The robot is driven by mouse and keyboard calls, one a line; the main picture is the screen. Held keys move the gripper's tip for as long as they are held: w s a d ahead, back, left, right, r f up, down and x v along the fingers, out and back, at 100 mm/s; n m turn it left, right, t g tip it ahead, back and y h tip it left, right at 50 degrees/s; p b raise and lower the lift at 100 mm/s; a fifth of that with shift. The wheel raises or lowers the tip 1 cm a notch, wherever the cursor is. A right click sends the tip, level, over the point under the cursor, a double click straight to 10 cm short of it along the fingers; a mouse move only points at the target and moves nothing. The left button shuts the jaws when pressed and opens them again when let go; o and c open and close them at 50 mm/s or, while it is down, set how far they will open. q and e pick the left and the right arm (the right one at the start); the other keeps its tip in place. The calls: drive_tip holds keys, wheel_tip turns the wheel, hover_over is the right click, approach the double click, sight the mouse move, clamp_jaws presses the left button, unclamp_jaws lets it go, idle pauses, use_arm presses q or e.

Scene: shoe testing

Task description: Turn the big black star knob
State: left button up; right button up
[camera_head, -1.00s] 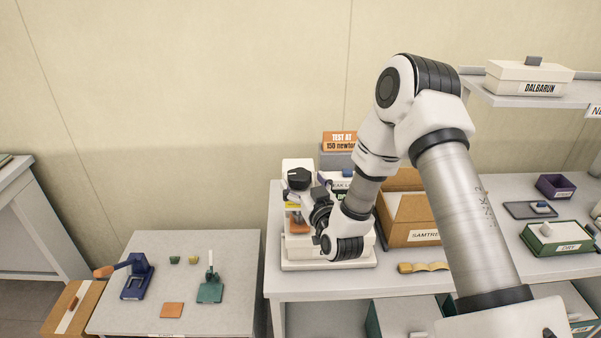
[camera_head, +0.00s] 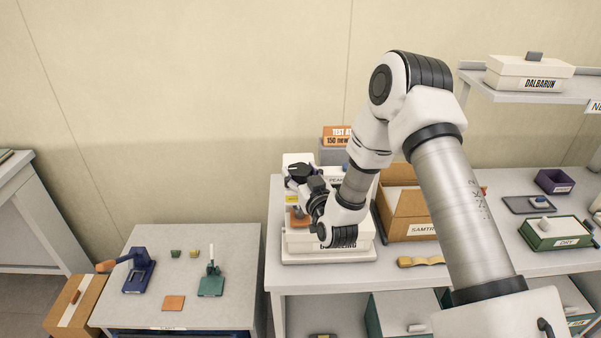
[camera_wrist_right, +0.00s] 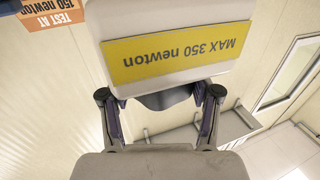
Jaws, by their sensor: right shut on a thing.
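The big black star knob (camera_head: 298,170) sits at the upper front of a white testing machine (camera_head: 330,246) on the right-hand bench. In the right wrist view the knob (camera_wrist_right: 165,98) is a dark shape, mostly hidden behind the white head with the yellow "MAX 350 newton" label (camera_wrist_right: 175,50). My right gripper (camera_head: 303,180) reaches the knob from the right. In the wrist view its two fingers (camera_wrist_right: 160,97) stand on either side of the knob and are shut on it. The exact finger contact is hard to see. My left gripper is out of view.
An orange "TEST AT 150 newton" sign (camera_head: 337,136) stands behind the machine. A lower table (camera_head: 235,240) with small tools stands left, across a narrow gap.

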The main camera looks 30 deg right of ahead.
drive_tip(key=shift+d+r+n+y, duration=0.1)
drive_tip(key=shift+r+n+y, duration=0.05)
drive_tip(key=shift+n+y, duration=0.45)
